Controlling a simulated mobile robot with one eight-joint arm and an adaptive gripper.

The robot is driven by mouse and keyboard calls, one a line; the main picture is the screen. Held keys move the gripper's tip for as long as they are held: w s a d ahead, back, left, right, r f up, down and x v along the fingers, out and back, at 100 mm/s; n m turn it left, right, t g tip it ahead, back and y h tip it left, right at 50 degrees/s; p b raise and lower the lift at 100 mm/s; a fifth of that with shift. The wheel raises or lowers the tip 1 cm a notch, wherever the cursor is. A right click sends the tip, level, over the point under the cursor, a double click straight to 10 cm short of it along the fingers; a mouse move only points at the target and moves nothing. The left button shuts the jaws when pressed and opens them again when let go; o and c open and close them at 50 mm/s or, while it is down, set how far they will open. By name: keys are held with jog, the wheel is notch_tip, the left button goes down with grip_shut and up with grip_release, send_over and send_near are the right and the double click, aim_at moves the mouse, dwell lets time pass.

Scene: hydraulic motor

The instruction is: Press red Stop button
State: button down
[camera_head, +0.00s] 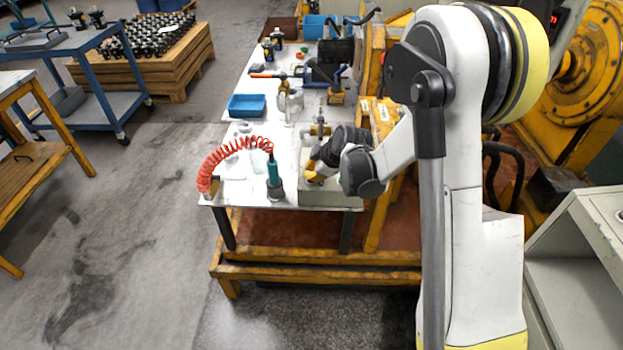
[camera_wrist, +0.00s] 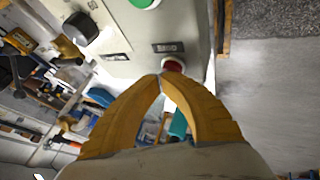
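The red button (camera_wrist: 173,65) sits on a light grey control panel (camera_wrist: 125,60) in the wrist view, just beside a dark label plate. My gripper (camera_wrist: 162,77) has its two yellow fingers brought together at the tips. The tips are right at the lower edge of the red button and cover part of it. I cannot tell whether they touch it. In the head view my gripper (camera_head: 316,174) points down over a pale box (camera_head: 332,197) at the table's front edge; the red button cannot be made out there.
A green button (camera_wrist: 144,3) and a black knob (camera_wrist: 80,30) are on the same panel. A red coiled hose (camera_head: 212,165) and a teal tool (camera_head: 273,172) stand left of my gripper on the white table (camera_head: 232,192). A blue tray (camera_head: 247,106) lies farther back.

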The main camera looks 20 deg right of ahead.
dwell(0.5)
jog(key=shift+r+p, duration=0.45)
jog(key=shift+r, duration=0.25)
jog(key=shift+r+p, duration=1.65)
jog(key=shift+r, duration=0.85)
